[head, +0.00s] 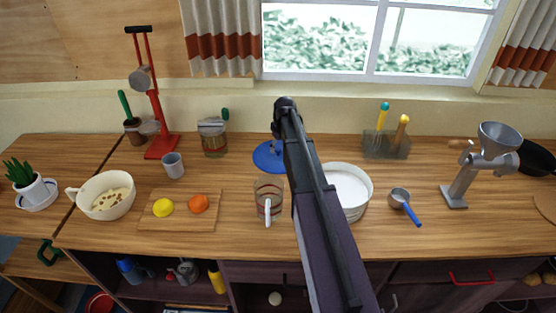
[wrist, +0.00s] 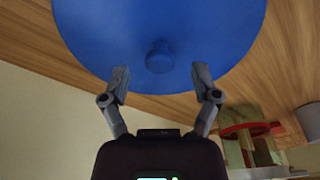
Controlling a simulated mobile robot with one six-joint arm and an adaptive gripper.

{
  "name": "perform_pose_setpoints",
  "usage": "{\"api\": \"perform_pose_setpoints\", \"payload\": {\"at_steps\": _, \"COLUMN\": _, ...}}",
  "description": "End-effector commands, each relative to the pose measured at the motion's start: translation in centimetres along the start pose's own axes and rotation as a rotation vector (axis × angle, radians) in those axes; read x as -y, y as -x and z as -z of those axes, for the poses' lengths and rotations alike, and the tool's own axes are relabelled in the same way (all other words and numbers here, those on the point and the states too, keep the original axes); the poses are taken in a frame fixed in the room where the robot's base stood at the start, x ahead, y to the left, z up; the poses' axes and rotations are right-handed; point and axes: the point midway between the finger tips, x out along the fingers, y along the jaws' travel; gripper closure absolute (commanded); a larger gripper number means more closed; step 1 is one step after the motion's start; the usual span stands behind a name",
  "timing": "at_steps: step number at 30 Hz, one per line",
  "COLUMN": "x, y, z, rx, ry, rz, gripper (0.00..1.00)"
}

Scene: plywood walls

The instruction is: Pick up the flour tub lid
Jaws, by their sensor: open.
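The flour tub lid (head: 266,159) is a blue disc lying on the wooden counter behind the glass measuring jug, partly hidden by my arm in the head view. In the wrist view the lid (wrist: 160,25) fills the upper middle, with a round blue knob (wrist: 159,57) facing me. My gripper (wrist: 160,80) is open, its two fingers apart on either side of the knob's line and short of it, with nothing between them. The white flour tub (head: 352,188), open and full of white flour, stands to the right, partly behind my arm.
A glass jug (head: 268,200) stands in front of the lid. A glass jar (head: 213,138) and a red press (head: 158,120) stand to the left. A cutting board (head: 180,222) holds a lemon and an orange. A metal cup with a blue handle (head: 401,199) and a grinder (head: 480,165) are at right.

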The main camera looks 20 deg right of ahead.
Motion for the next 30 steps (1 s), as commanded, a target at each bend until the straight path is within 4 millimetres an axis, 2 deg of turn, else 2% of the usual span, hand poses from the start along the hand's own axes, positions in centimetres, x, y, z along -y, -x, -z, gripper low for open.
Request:
{"api": "perform_pose_setpoints", "payload": {"at_steps": 1, "x": 0.0, "y": -0.8, "z": 0.0, "rx": 0.000, "ry": 0.000, "rz": 0.000, "gripper": 0.21}}
{"api": "perform_pose_setpoints", "payload": {"at_steps": 8, "x": 0.0, "y": -2.0, "z": 0.0, "rx": 0.000, "ry": 0.000, "rz": 0.000, "gripper": 0.21}}
{"api": "perform_pose_setpoints", "payload": {"at_steps": 28, "x": 0.1, "y": -2.0, "z": 0.1, "rx": 0.000, "ry": 0.001, "rz": 0.000, "gripper": 0.21}}
{"api": "perform_pose_setpoints", "payload": {"at_steps": 29, "x": 0.1, "y": -2.0, "z": 0.1, "rx": 0.000, "ry": 0.001, "rz": 0.000, "gripper": 0.27}}
{"api": "perform_pose_setpoints", "payload": {"at_steps": 30, "x": 0.1, "y": -2.0, "z": 0.1, "rx": 0.000, "ry": 0.002, "rz": 0.000, "gripper": 0.39}}
